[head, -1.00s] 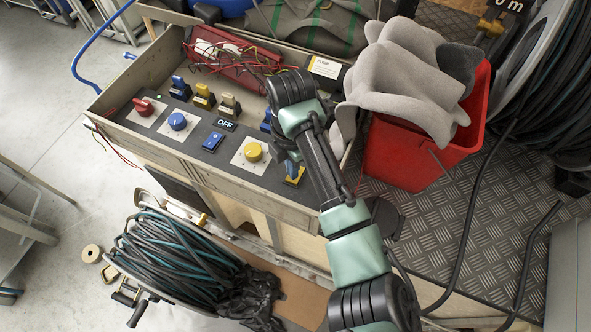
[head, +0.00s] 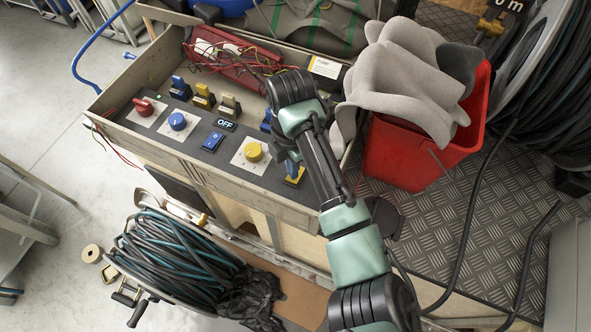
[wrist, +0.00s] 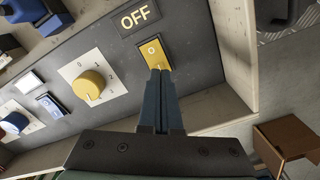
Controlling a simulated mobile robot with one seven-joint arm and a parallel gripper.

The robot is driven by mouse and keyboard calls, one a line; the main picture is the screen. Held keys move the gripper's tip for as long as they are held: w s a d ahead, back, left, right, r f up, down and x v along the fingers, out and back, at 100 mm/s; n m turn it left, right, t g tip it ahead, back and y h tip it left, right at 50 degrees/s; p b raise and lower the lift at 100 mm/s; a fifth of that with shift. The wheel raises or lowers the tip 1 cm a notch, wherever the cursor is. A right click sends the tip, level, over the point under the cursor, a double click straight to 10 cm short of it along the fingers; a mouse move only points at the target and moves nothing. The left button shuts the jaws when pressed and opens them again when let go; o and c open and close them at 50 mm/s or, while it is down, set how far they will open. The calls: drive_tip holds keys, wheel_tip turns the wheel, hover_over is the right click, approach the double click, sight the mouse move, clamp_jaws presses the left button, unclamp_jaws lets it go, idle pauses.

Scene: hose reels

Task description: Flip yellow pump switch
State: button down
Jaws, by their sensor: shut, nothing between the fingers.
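The yellow rocker switch (wrist: 152,54) sits on the dark panel below an OFF sign (wrist: 141,17) in the wrist view. In the head view it shows at the panel's right end (head: 295,175), partly hidden by my arm. My gripper (wrist: 160,72) is shut and empty, with its blue-grey fingertips over the lower end of the rocker. I cannot tell whether they touch it. In the head view my gripper (head: 290,168) is small and partly hidden beside the switch.
A yellow knob (head: 253,152) on a white plate and a blue rocker (head: 213,141) lie left of the switch. Several coloured levers and knobs line the panel. A raised wooden rim (wrist: 236,55) bounds it. A red bucket (head: 405,155) with grey cloth stands at right.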

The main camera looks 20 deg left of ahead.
drive_tip(key=shift+f+b, duration=0.55)
drive_tip(key=shift+f, duration=0.4)
idle(0.5)
drive_tip(key=shift+r, duration=0.1)
wheel_tip(320, 180, up, 7)
drive_tip(key=p, duration=0.7)
idle(0.5)
